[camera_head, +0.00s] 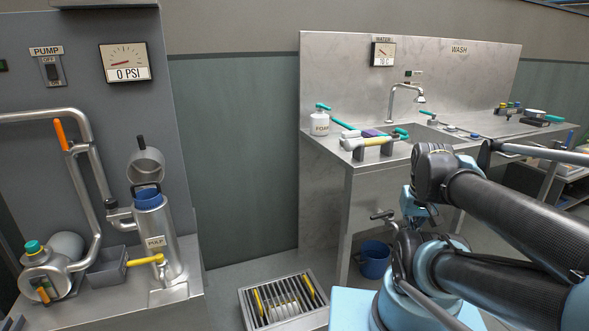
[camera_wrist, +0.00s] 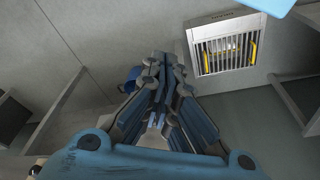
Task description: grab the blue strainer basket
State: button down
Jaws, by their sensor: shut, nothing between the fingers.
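The blue strainer basket (camera_head: 148,197) sits in the mouth of the upright steel canister (camera_head: 157,228) labelled PULP, at the left in the head view. Only its upper part shows; the rest is hidden inside. The canister's lid (camera_head: 146,166) stands open above it. My gripper (camera_wrist: 164,65) is shut and empty in the wrist view, above the floor area. It is well apart from the basket. I cannot make out the basket in the wrist view.
A floor grate (camera_head: 283,301) lies between the pump bench and sink; it also shows in the wrist view (camera_wrist: 228,45). A blue bucket (camera_head: 374,260) stands under the sink counter (camera_head: 349,173). A yellow-handled valve (camera_head: 146,260) juts from the canister, beside a grey bin (camera_head: 108,268).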

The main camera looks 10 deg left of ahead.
aim_at(150, 205)
jog(key=u, duration=1.8)
jog(key=i, duration=0.45)
jog(key=z, duration=0.95)
